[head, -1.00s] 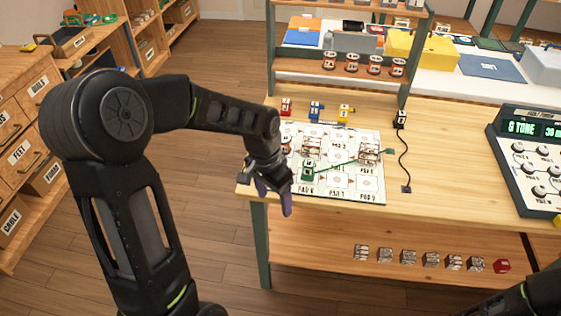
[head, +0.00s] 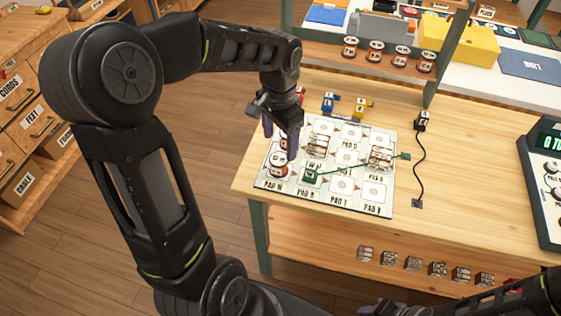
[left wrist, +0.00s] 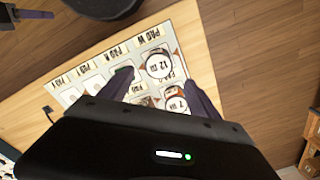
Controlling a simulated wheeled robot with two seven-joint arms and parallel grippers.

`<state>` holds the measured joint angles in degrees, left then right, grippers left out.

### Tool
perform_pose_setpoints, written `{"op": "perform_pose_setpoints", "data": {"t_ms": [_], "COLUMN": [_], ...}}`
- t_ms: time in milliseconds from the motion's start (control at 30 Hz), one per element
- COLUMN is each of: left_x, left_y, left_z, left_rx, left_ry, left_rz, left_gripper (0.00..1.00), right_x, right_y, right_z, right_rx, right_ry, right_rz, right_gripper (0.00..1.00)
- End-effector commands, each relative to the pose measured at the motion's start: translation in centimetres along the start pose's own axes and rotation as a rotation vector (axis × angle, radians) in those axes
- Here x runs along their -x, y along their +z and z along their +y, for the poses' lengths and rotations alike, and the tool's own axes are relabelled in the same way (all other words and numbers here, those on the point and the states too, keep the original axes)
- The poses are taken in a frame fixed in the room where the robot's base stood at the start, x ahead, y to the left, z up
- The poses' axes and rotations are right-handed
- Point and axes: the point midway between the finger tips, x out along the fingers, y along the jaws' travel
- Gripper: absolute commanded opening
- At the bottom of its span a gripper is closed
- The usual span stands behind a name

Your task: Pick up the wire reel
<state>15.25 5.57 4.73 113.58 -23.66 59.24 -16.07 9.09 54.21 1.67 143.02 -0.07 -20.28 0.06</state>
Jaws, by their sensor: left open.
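Two round reels with white labelled tops stand at the left side of the white pad mat (head: 343,205). The nearer wire reel (head: 277,165) is on the corner pad and reads "12" in the left wrist view (left wrist: 158,65). The other reel (head: 287,142) is behind it, partly hidden by my left gripper; it reads "7" in the left wrist view (left wrist: 177,104). My left gripper (head: 279,128) is open and empty, fingers pointing down above these reels. Its fingers (left wrist: 160,90) appear on either side of them in the left wrist view. My right gripper (head: 378,307) shows only partly at the bottom edge.
A green block (head: 311,175) on the mat has a green wire to a small green plug (head: 405,156). Blue (head: 329,102) and yellow (head: 361,105) blocks stand behind the mat. Several reels sit on the shelf (head: 375,52). A black cord (head: 419,165) lies right of the mat.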

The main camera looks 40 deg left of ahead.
Motion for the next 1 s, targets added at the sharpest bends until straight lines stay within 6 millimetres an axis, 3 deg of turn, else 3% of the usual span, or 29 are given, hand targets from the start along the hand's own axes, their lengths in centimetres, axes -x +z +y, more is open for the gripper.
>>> {"op": "perform_pose_setpoints", "data": {"t_ms": [267,667,1000], "left_x": [-2.5,-3.1,-7.5], "left_y": [0.1,0.2,0.6], "left_z": [0.1,0.1,0.4], "left_rx": [0.000,0.000,0.000], "left_ry": [0.001,0.001,0.002], "left_rz": [-0.003,-0.002,-0.003], "left_gripper": [0.72,0.72,0.72], "right_x": [0.1,0.3,1.0], "right_y": [0.0,0.0,0.0], "right_z": [-0.1,-0.1,-0.3], "right_rx": [0.000,0.000,-0.001], "right_ry": [0.000,0.000,0.002], "right_rz": [0.001,0.001,-0.001], "right_gripper": [0.36,0.36,0.36]}}
